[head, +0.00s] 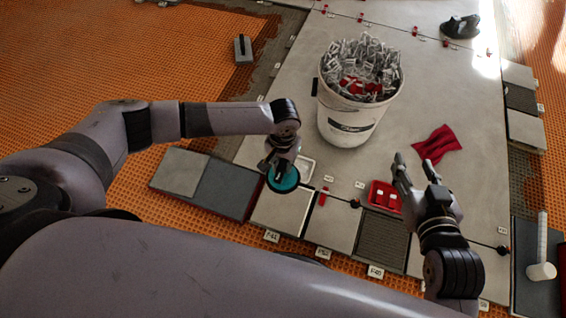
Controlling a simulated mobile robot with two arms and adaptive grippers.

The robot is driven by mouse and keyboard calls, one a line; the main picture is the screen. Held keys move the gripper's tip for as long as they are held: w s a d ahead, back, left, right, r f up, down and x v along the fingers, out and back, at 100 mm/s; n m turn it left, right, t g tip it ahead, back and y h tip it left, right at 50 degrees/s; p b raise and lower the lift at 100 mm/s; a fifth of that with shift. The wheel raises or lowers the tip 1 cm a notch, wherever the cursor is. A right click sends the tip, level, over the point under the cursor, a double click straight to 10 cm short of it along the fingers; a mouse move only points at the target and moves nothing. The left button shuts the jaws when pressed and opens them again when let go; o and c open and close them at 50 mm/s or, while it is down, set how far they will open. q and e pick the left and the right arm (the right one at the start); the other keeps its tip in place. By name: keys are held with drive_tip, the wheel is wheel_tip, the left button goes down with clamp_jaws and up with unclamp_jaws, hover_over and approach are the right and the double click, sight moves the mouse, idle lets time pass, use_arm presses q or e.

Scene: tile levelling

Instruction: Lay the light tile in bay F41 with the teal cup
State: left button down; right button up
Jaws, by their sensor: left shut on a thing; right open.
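My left gripper (279,160) is shut on the teal cup (284,181), which is low over the floor at the picture's centre. A light tile (283,213) lies in the row just below the cup in the picture, beside a small label (271,237) that may read F41; I cannot read it surely. The cup overlaps this tile's upper left edge; I cannot tell whether it touches the tile. My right gripper (417,168) is open and empty, above the slab beside a red tray (384,197).
A white bucket (348,127) full of clips stands behind the grippers. A light tile (181,171) and a dark tile (228,188) lie at left. Another light tile (332,225) and a dark grooved bay (383,240) continue the row. A red cloth (435,144) and a white-handled mallet (542,250) lie at right.

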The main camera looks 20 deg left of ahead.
drive_tip(key=shift+s+d+f+g+h+p, duration=0.2)
drive_tip(key=shift+s+d+f+g, duration=0.15)
drive_tip(key=shift+s+f+g, duration=0.45)
drive_tip(key=shift+s+d+f+g+h+p, duration=0.25)
drive_tip(key=shift+s+f+g, duration=0.3)
drive_tip(key=shift+f, duration=0.35)
